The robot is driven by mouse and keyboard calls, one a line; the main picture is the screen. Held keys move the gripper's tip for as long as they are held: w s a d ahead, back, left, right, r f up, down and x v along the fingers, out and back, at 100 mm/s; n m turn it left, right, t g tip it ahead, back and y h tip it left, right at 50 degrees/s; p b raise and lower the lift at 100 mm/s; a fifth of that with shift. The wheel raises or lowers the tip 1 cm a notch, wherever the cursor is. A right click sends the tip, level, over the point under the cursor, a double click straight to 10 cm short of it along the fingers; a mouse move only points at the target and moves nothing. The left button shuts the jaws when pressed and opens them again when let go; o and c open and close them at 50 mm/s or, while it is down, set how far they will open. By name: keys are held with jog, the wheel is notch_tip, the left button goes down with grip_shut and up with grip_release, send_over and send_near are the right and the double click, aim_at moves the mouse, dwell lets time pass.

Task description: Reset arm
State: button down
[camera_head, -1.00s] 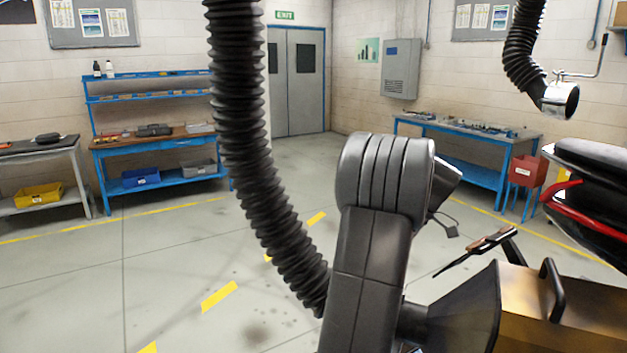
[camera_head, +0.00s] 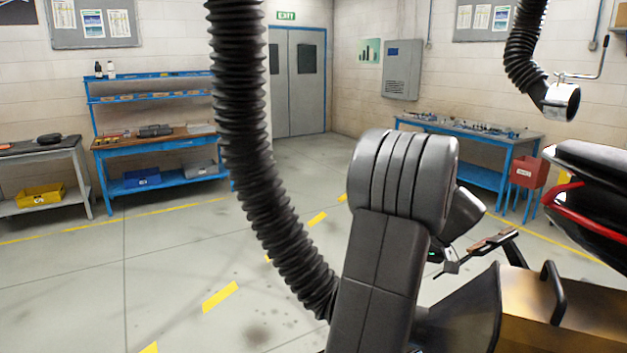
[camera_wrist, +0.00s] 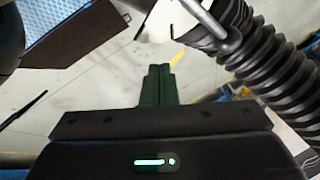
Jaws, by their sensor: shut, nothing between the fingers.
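My gripper (camera_wrist: 158,74) shows in the wrist view with its two dark fingers together and nothing between them. It points out over the pale floor, with a black corrugated hose to its right. In the head view my arm stands up at the centre right, and its bent joint hides part of what lies behind. A small part of my wrist with a green light shows just right of the arm, above the brown box. The fingertips cannot be made out clearly there.
A black corrugated hose (camera_head: 245,130) hangs close left of my arm. A brown box with a black handle (camera_head: 570,310) and a red-and-black motorcycle part (camera_head: 590,195) stand close right. Another hose nozzle (camera_head: 562,101) hangs upper right. Open floor (camera_head: 170,270) lies left, with workbenches behind.

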jog(key=s+a+r+n+g+y, duration=0.1)
jog(key=a+r+n+g, duration=0.3)
jog(key=n, duration=0.5)
jog(key=v, duration=0.9)
jog(key=x, duration=0.9)
jog(key=d+f+m+t+h+p, duration=0.1)
jog(key=d+f+m+t, duration=0.1)
jog(key=m, duration=0.5)
jog(key=s+d+f+m+t+h, duration=0.1)
jog(key=d+m+t, duration=0.3)
jog(key=m, duration=0.4)
jog(key=shift+d+f+h+p, duration=0.4)
jog(key=shift+d+f+h, duration=0.05)
jog(key=shift+d+h, duration=0.35)
